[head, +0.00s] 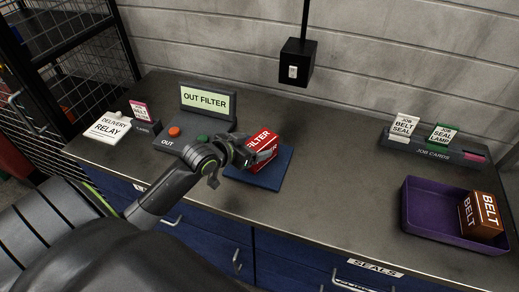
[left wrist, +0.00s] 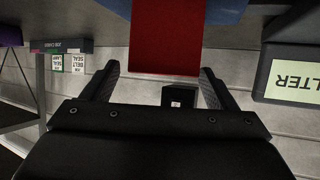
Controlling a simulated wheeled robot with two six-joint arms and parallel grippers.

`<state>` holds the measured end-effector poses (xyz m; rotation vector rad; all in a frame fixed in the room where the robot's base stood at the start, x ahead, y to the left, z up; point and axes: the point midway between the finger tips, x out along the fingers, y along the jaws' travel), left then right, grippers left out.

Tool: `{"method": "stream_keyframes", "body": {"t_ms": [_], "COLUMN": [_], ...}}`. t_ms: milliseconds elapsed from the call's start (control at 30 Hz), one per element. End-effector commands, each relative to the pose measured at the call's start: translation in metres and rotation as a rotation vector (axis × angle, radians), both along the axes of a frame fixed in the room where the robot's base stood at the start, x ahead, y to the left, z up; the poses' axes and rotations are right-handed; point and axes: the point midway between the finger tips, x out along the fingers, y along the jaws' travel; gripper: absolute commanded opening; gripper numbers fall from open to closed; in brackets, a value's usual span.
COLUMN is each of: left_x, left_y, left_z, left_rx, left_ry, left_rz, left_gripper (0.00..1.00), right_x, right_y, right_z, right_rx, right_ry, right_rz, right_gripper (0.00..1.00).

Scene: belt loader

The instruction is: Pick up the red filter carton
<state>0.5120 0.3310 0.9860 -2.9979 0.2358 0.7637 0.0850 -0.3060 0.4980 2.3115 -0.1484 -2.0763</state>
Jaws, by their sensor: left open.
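The red filter carton (head: 262,137), with white FILTER lettering, sits on a blue pad (head: 270,179) on the counter. My left gripper (head: 262,154) is at the carton's near side and hides part of it. In the left wrist view the carton (left wrist: 166,38) lies ahead of and between the two open fingers (left wrist: 160,78), with a gap showing on each side. The blue pad (left wrist: 215,10) shows at the top of that view. I cannot tell whether a finger touches the carton. My right gripper is in neither view.
The control box with the OUT FILTER display (head: 206,101) and buttons stands close behind and left of the carton. A purple tray (head: 420,218) holds an orange BELT carton (head: 482,215) at right. A job card rack (head: 436,153) stands at the back right. The middle right counter is clear.

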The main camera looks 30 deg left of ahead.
Motion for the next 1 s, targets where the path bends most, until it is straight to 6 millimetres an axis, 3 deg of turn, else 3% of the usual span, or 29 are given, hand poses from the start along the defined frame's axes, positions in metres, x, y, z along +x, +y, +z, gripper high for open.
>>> {"method": "stream_keyframes", "body": {"t_ms": [300,633,1000], "left_x": [0.032,0.035,0.035], "left_y": [-0.003,-0.004,-0.004], "left_z": [-0.016,-0.019,-0.019], "left_rx": [-0.002,0.0,0.0], "left_ry": [0.001,0.0,0.0], "left_rz": [0.001,0.0,0.0], "left_gripper": [0.8,0.8,0.32], "right_x": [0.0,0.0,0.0], "right_y": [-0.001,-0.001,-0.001], "right_z": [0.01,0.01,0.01], "right_rx": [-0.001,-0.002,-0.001], "right_ry": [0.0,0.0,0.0], "right_rz": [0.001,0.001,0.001], "right_gripper": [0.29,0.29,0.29]}}
